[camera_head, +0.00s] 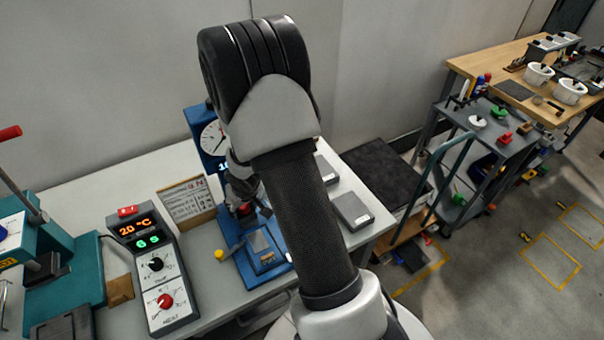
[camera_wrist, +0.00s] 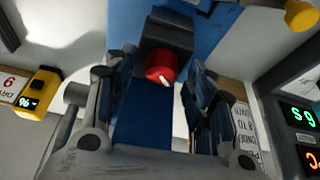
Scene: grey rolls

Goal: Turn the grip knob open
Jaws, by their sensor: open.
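The red grip knob (camera_wrist: 161,66) sits on a dark grey block on the blue test stand (camera_wrist: 150,118). Its white pointer mark slants toward the lower right in the wrist view. My gripper (camera_wrist: 158,76) is open. Its two dark fingers stand to the left and right of the knob, with visible gaps on both sides. In the head view, the blue stand (camera_head: 235,240) with its round dial (camera_head: 212,138) is partly hidden by my arm, and a bit of the red knob (camera_head: 246,209) shows beside my gripper.
A controller box (camera_head: 155,270) with lit displays and a different red knob stands left of the stand. A teal press (camera_head: 60,265) is at far left. A small sign (camera_head: 186,203) stands behind. A yellow knob (camera_head: 219,255) and grey block (camera_head: 352,211) flank the stand.

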